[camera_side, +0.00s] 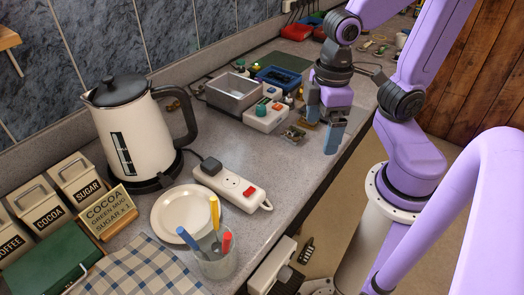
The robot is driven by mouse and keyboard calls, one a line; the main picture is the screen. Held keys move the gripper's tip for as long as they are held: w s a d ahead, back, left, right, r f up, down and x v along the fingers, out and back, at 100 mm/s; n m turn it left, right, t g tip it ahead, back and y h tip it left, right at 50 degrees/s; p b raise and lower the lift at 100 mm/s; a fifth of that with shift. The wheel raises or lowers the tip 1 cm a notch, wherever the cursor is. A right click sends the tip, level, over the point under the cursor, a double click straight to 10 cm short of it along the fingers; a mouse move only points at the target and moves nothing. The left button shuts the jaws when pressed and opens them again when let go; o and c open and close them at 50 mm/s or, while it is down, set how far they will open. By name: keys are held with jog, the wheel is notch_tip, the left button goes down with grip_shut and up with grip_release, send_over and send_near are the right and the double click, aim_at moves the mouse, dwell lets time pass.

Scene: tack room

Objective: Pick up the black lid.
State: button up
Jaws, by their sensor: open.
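The black lid (117,89) sits on top of a cream kettle (132,137) at the left of the counter, with a small knob on it. The kettle has a black handle on its right side and stands upright on a black base. My gripper (323,122) is open and points down over small parts near the counter's front edge, far to the right of the kettle. I see nothing between its blue-grey fingers, though the small parts below are partly hidden.
A white plate (187,214), a power strip (231,186) and a glass (216,264) with coloured-handled utensils stand in front of the kettle. Labelled canisters (72,178) and a cocoa sign (106,211) are at left. A metal tray (233,94) and a white device (264,116) stand beside my gripper.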

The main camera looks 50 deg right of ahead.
jog(key=shift+s+a+f+n, duration=0.2)
jog(key=shift+s+f+n, duration=0.05)
jog(key=shift+s+n, duration=0.4)
jog(key=shift+s+a+f+n, duration=0.15)
jog(key=shift+s+f+n, duration=0.1)
jog(key=shift+s+n, duration=0.35)
jog(key=shift+s+f, duration=0.15)
jog(key=shift+s, duration=0.1)
jog(key=c, duration=0.3)
jog(key=shift+s+n, duration=0.1)
jog(key=shift+n, duration=0.15)
jog(key=c, duration=0.5)
